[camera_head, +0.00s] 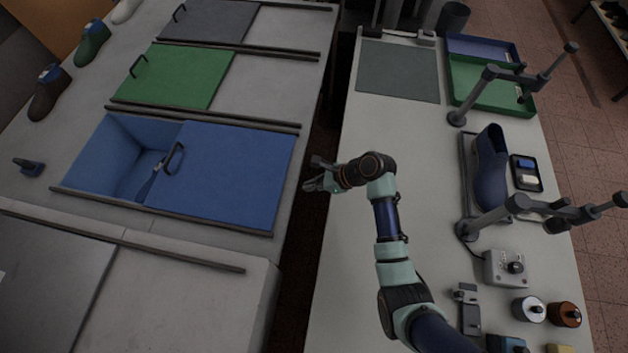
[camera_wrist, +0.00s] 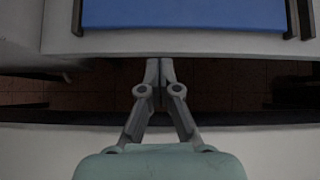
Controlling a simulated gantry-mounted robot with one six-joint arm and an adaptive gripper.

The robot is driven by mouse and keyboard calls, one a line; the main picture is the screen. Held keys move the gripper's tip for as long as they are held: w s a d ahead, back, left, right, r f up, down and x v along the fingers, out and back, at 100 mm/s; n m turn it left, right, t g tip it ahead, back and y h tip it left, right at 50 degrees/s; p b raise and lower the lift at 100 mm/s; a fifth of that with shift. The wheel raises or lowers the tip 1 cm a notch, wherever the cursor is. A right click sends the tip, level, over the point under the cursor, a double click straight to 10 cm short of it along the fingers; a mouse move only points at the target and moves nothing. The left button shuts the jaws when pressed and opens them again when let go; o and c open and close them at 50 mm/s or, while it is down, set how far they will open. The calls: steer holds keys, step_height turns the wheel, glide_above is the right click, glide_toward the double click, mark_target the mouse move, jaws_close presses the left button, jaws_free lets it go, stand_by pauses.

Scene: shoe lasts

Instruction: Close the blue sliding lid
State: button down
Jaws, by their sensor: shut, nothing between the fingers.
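The blue sliding lid (camera_head: 222,172) lies between two dark rails on the left counter and covers the right part of the blue compartment (camera_head: 120,150). The left part of the compartment is open, and a slim blue-handled item shows inside, partly under the lid. A dark loop handle (camera_head: 174,158) stands at the lid's left edge. The lid's right part also shows at the top of the wrist view (camera_wrist: 185,14). My gripper (camera_head: 308,181) is over the gap between the counters, right of the lid and apart from it. In the wrist view its fingers (camera_wrist: 160,64) are together and empty.
The green lid (camera_head: 180,76) and grey lid (camera_head: 212,20) lie farther back. A brush (camera_head: 28,166) lies left of the compartment. The right bench holds a blue boot (camera_head: 490,168), trays, a control box (camera_head: 507,267) and jointed stands. A dark gap separates the counters.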

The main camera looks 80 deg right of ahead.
steer(key=shift+m, duration=0.3)
steer(key=b+x, duration=0.3)
steer(key=x, duration=0.7)
steer(key=shift+w+b, duration=0.1)
steer(key=shift+b, duration=0.2)
